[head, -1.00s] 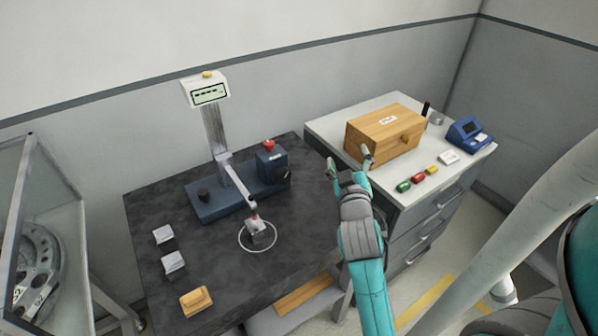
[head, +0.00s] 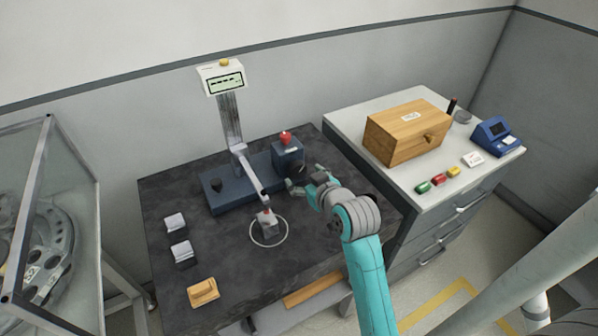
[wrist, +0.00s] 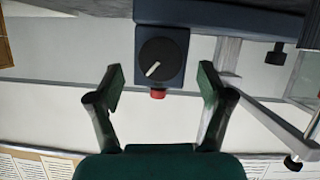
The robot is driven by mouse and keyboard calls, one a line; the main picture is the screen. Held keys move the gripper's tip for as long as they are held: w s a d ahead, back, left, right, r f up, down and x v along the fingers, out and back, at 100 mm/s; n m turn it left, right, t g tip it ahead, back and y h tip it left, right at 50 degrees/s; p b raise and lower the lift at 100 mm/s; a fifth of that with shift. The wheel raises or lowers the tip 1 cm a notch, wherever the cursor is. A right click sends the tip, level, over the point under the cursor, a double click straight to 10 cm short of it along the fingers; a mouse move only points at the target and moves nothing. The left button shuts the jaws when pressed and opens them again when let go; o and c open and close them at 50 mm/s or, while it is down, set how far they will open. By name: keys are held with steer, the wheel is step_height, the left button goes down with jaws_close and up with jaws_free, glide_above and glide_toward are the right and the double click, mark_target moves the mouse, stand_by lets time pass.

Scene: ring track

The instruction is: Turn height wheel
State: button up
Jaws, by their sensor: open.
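A round black wheel (wrist: 157,58) with a white line faces me on the end of the dark blue box (wrist: 180,81) in the wrist view, which shows the scene upside down. In the head view the box (head: 287,153) stands on the dark bench, with its wheel end towards my gripper. A red knob (head: 285,137) sits on top of the box; it also shows in the wrist view (wrist: 157,93). My gripper (head: 305,178) is open and empty, close to the wheel end. In the wrist view the wheel lies between and beyond the fingers, apart from both.
A column with a display (head: 222,78) rises from the blue base (head: 228,197), which also bears a black knob (head: 217,186). A probe arm reaches over a white ring (head: 268,230). A wooden box (head: 408,131) stands on the right cabinet.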

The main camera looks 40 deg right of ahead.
mark_target(299, 173)
steer(key=shift+x, duration=2.25)
steer(key=c, duration=1.2)
steer(key=shift+o, duration=0.2)
steer(key=shift+m+t+y, duration=0.3)
steer(key=shift+m+y, duration=0.5)
steer(key=shift+m, duration=0.3)
steer(key=shift+a+m+t+y, duration=0.1)
steer(key=shift+m+t+y, duration=0.2)
steer(key=shift+m+y, duration=0.8)
steer(key=shift+m, duration=0.4)
